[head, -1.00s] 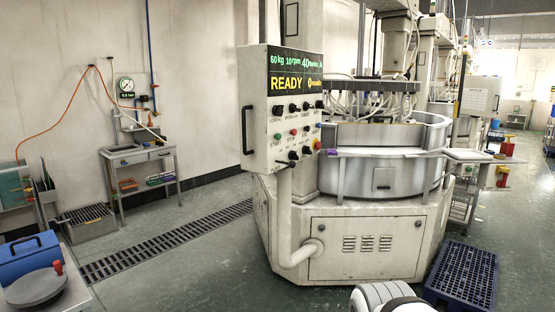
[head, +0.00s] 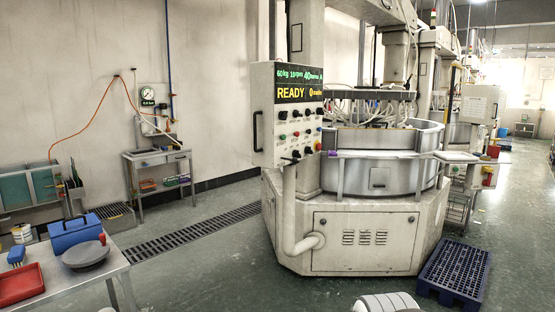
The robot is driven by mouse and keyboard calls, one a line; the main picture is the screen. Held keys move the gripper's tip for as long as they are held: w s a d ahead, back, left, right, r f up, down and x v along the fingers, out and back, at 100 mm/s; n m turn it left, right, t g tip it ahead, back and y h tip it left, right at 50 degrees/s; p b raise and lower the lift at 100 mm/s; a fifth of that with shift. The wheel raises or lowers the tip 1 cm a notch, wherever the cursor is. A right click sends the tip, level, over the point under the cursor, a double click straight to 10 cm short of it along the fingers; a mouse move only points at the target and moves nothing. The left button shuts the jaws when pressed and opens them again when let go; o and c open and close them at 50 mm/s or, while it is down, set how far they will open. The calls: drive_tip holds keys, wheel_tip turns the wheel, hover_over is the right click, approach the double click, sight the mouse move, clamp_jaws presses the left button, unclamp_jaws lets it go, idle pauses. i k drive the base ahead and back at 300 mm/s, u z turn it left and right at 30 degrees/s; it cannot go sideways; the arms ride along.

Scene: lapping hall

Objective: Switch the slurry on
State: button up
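The control panel (head: 289,115) hangs on the near left side of the lapping machine (head: 375,165). Its display (head: 298,82) reads READY in yellow below green figures. A white rounded part of my arm shows at the bottom edge. My gripper is not in view.
A blue pallet (head: 453,272) lies on the floor at right. At left, a table (head: 120,265) holds a blue toolbox (head: 80,232), a grey disc and a red tray (head: 20,284). A drain grate (head: 190,232) crosses the floor.

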sight(297, 154)
drive_tip(key=z, duration=0.3)
drive_tip(key=i, duration=3.2)
